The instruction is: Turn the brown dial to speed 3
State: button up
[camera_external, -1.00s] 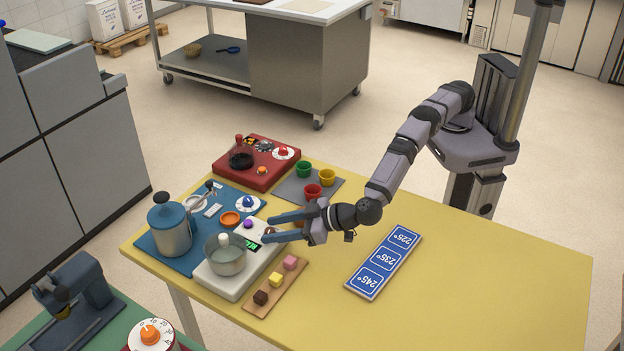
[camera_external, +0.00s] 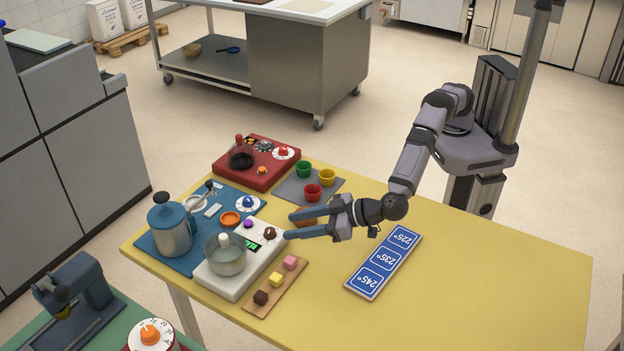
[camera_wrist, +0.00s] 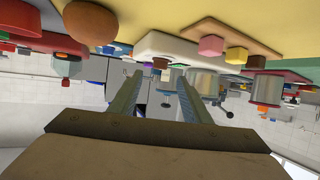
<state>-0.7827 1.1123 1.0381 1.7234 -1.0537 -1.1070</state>
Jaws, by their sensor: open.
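The brown dial (camera_external: 270,233) sits on the right end of the white mixer base (camera_external: 227,285), beside a lit green display (camera_external: 253,245). A metal bowl (camera_external: 226,258) stands on the same base. My gripper (camera_external: 288,227) is open and empty, just right of the dial and apart from it, with its fingers pointing left toward it. In the wrist view the two fingers (camera_wrist: 152,88) are spread, with the white base (camera_wrist: 165,44) beyond them. The dial's setting is too small to read.
Colored cups (camera_external: 313,191) stand on a grey mat behind my gripper, and a brown cup (camera_external: 303,214) is close to its upper finger. A wooden board with colored cubes (camera_external: 276,280) lies in front. A blue number plate (camera_external: 383,262) lies to the right. The yellow table's right side is clear.

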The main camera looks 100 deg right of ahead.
jog(key=shift+s+a+r, duration=0.15)
jog(key=shift+s+r, duration=0.05)
jog(key=shift+s, duration=0.2)
